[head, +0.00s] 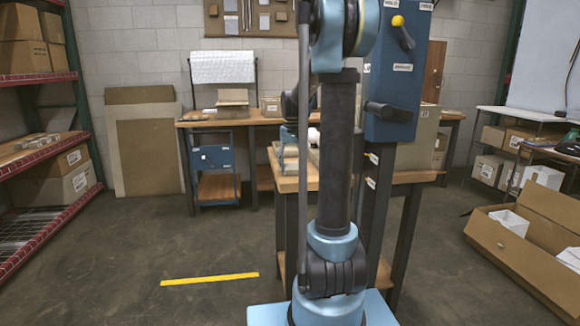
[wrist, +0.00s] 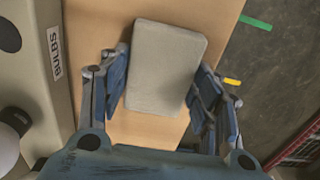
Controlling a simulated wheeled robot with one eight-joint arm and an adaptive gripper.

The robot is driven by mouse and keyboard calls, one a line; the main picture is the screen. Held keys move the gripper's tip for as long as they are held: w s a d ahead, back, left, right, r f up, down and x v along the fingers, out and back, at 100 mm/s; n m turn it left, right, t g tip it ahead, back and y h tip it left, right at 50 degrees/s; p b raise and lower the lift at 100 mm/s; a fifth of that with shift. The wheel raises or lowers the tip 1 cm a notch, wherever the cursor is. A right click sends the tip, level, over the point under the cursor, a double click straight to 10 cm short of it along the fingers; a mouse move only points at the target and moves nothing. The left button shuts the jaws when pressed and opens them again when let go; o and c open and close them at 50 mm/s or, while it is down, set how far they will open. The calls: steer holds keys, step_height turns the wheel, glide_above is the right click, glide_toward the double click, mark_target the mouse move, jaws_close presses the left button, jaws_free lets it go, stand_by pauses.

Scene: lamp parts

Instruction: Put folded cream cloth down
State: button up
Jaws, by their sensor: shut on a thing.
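The folded cream cloth (wrist: 166,66) shows in the wrist view as a pale, flat, rounded block. My gripper (wrist: 160,88) is shut on it, with one blue finger against each long side. The cloth is over the wooden table top (wrist: 89,22); I cannot tell whether it touches the wood. In the head view my own arm stands in front of the table (head: 290,183) and hides most of the gripper and the cloth.
A grey box marked BULBS (wrist: 55,53) stands close on the left in the wrist view, with a white round thing (wrist: 10,146) beside it. The table edge and floor are on the right. A blue cabinet (head: 390,95) stands behind my arm.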

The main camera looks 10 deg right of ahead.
mark_target(292, 165)
steer(key=o, duration=1.1)
steer(key=shift+f, duration=0.1)
steer(key=shift+c, duration=0.2)
step_height(292, 165, up, 12)
steer(key=s+f+t, duration=0.1)
steer(key=s+f, duration=0.3)
steer(key=s, duration=0.6)
steer(key=s+f, duration=0.3)
steer(key=s, duration=0.6)
steer(key=s+f+t, duration=0.1)
steer(key=s+f, duration=1.4)
steer(key=f, duration=0.1)
steer(key=shift+s+a, duration=0.2)
steer(key=shift+s, duration=0.2)
